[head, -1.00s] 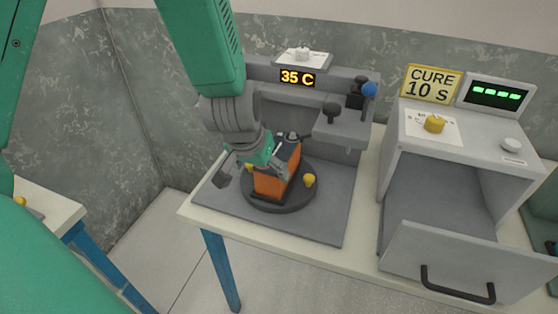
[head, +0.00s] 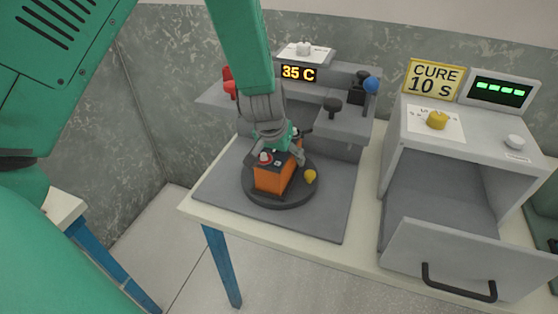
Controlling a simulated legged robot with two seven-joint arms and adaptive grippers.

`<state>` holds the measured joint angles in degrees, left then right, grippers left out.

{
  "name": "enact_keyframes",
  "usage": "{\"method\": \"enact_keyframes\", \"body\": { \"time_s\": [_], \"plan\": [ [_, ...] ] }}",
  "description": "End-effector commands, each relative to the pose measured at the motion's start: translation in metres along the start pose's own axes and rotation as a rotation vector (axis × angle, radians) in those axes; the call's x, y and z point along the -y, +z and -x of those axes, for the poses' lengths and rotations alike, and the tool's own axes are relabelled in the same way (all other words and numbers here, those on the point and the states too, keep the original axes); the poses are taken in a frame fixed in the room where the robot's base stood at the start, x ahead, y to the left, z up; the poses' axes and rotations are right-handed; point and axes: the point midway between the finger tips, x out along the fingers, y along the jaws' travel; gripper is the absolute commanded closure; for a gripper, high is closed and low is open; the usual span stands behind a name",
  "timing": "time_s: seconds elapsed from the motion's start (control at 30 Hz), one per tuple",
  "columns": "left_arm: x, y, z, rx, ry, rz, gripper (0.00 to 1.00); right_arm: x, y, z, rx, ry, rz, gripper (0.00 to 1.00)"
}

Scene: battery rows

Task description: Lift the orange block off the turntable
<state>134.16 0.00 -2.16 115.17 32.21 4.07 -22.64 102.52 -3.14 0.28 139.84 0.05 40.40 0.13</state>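The orange block (head: 272,180), with a dark top and a small red-and-white round part, sits on the dark round turntable (head: 282,200). A yellow knob (head: 310,177) stands at the turntable's right side. My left gripper (head: 282,152) reaches down from above, over the far end of the block. One grey finger lies along the block's right far side. The other finger is hard to make out, so I cannot tell whether the gripper is closed on the block. My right gripper is not in view.
Behind the turntable stands a grey fixture with a 35 C display (head: 298,73), a red part (head: 229,82), dark knobs and a blue ball (head: 371,85). To the right is a grey box with a yellow dial (head: 437,120) and a lowered front with a handle (head: 458,284).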

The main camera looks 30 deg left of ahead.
Motion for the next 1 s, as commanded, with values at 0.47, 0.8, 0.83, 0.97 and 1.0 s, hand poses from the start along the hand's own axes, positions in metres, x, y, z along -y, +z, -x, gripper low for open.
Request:
{"method": "enact_keyframes", "body": {
  "time_s": [0.47,0.8,0.83,0.97,1.0],
  "plan": [
    [0.000,-0.002,0.000,-0.002,0.000,-0.001,0.94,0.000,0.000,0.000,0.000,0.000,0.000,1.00],
    [0.000,-0.006,0.010,-0.004,-0.001,-0.002,0.94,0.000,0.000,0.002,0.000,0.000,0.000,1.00],
    [0.000,-0.008,0.014,-0.006,-0.001,-0.002,0.95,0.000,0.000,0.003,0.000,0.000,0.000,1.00],
    [0.000,-0.017,0.036,-0.009,-0.001,-0.001,0.97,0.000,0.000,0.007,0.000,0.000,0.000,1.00],
    [0.000,-0.021,0.045,-0.010,-0.001,-0.002,0.97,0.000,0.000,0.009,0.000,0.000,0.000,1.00]
  ]
}}
